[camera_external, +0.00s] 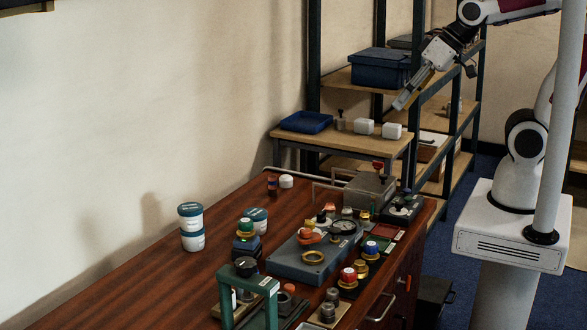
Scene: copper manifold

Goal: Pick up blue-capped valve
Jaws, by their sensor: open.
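A small valve with a blue cap (371,246) and a brass-coloured collar stands on a dark base near the right edge of the wooden bench. It stands upright, just right of a blue-grey block (290,262) that carries a gauge and fittings. A similar valve with a red cap (348,274) stands in front of it, close by. My gripper (402,103) is high above the bench's far end, in front of the shelving, well away from the blue-capped valve. It is open and appears empty; its fingertips are small in this view.
A green frame (247,287) stands at the bench's front. White tubs with blue lids (192,228) stand on the left. A grey metal box (370,191) is at the back right. A side table (345,140) holds a blue tray and white blocks. The bench's left side is mostly clear.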

